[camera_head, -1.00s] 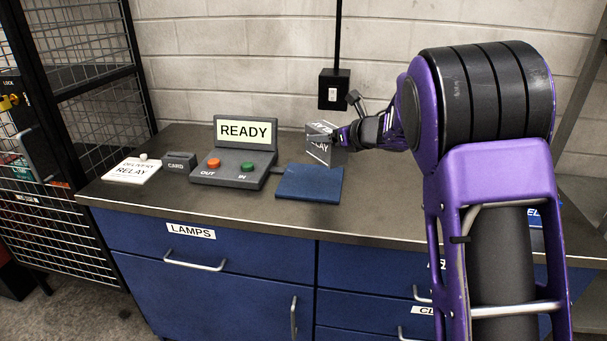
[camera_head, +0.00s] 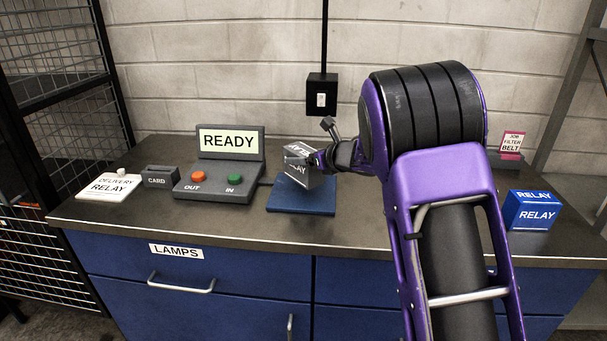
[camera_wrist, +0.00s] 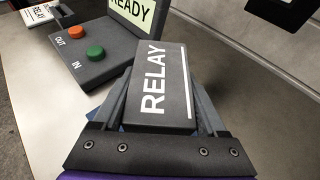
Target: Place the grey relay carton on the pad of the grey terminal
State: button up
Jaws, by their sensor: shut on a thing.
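The grey relay carton (camera_head: 299,167) is held in my gripper (camera_head: 312,160), tilted, over the blue pad (camera_head: 300,204). I cannot tell whether its lower edge touches the pad. In the wrist view the carton (camera_wrist: 160,88) lies between both fingers of my gripper (camera_wrist: 160,100), its RELAY label showing. The grey terminal (camera_head: 218,183) stands just left of the pad, with a READY screen (camera_head: 229,142), an orange OUT button (camera_head: 198,178) and a green IN button (camera_head: 236,180).
A card holder (camera_head: 160,177) and a white delivery slip (camera_head: 109,187) lie left of the terminal. A blue relay carton (camera_head: 532,211) and a job sign (camera_head: 512,145) stand at the right. A black wall box (camera_head: 321,93) hangs behind. The counter's front strip is clear.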

notch_tip(320, 180, down, 4)
jog(key=shift+r+b, duration=0.1)
jog(key=shift+b, duration=0.25)
jog(key=o, duration=1.4)
jog(key=shift+o, duration=0.2)
jog(key=shift+r, duration=0.1)
jog(key=v, duration=1.2)
